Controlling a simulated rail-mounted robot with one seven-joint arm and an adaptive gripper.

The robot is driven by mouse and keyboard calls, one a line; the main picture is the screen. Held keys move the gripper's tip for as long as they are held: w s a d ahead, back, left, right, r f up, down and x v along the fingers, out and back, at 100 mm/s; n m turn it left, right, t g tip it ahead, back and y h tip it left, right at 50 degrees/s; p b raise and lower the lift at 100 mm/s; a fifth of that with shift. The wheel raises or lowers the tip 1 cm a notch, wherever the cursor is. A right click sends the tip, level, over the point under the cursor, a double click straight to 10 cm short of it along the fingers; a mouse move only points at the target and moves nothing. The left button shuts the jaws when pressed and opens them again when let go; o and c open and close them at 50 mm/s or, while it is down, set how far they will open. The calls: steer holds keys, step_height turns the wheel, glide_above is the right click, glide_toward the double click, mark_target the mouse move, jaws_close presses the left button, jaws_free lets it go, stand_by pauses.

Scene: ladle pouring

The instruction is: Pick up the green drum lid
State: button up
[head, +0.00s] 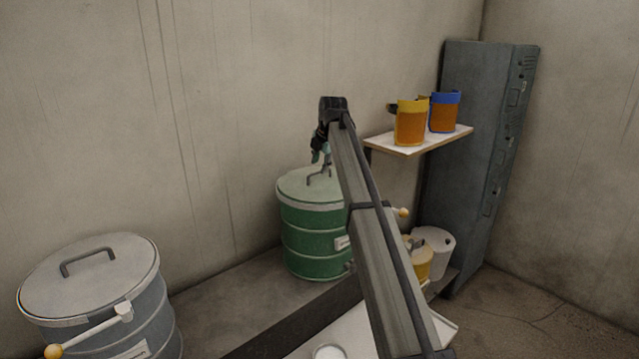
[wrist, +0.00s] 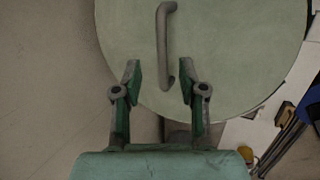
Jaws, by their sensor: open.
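The green drum (head: 312,237) stands against the back wall in the head view. Its pale green lid (head: 296,188) sits on top and has a grey bar handle (head: 318,178). In the wrist view the lid (wrist: 230,60) fills the top middle, with its handle (wrist: 163,45) standing lengthwise. My gripper (wrist: 158,75) is open and empty. Its two fingers point at the handle, and the handle's near end lies between the fingertips in the picture. I cannot tell the height gap. In the head view my gripper (head: 319,154) is small and partly hidden just above the lid.
A grey drum (head: 110,310) with a lidded top (head: 90,280) stands at the front left.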

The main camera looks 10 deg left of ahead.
mark_target(319, 171)
steer(key=shift+p+x, duration=1.05)
steer(key=shift+x, duration=1.35)
steer(key=shift+d, duration=0.2)
jaws_close()
steer(key=shift+r, duration=0.1)
